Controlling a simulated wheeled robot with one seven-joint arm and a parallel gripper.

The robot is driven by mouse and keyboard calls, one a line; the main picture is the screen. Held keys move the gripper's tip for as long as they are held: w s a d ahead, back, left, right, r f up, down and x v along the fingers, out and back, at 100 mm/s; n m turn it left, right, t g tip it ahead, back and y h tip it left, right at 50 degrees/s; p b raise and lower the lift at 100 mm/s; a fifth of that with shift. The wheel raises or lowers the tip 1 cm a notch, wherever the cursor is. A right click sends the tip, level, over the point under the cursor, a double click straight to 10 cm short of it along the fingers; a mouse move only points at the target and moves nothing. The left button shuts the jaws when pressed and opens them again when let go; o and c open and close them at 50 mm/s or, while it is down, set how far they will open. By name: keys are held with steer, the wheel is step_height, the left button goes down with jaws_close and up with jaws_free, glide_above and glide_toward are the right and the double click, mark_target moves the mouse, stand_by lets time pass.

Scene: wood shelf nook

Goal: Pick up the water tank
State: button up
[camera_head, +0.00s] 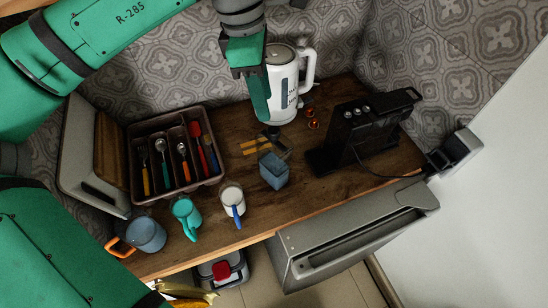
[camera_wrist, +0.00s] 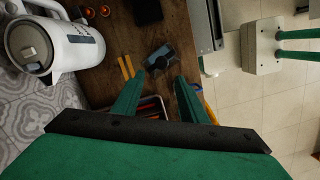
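A small blue-grey, box-shaped container that looks like the water tank (camera_head: 273,172) stands on the wooden counter (camera_head: 325,192), left of the black coffee machine (camera_head: 352,130). In the wrist view the tank (camera_wrist: 160,58) shows just beyond my fingertips, roughly in line with the gap between them. My gripper (camera_head: 264,116) points down over the counter, beside the white kettle and behind the tank in the head view. In the wrist view my gripper (camera_wrist: 162,76) has its two fingers apart with nothing seen between them. The exact gap to the tank cannot be told.
The white kettle (camera_head: 282,90) stands close to my gripper. A cutlery tray (camera_head: 137,183), a white mug (camera_head: 232,196), a teal mug (camera_head: 185,213) and a grey-blue mug (camera_head: 147,235) are to the left. Orange capsules (camera_head: 312,124) lie near the kettle. An open drawer (camera_head: 350,238) juts out in front.

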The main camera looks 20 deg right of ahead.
mark_target(272, 130)
steer(key=f, duration=0.3)
steer(key=d+f, duration=0.1)
steer(key=f, duration=0.2)
steer(key=s+f, duration=0.1)
steer(key=f, duration=0.2)
steer(key=shift+d+f, duration=0.25)
steer(key=shift+f, duration=0.1)
steer(key=shift+c, duration=0.3)
steer(key=shift+w, duration=0.1)
jaws_close()
stand_by(0.7)
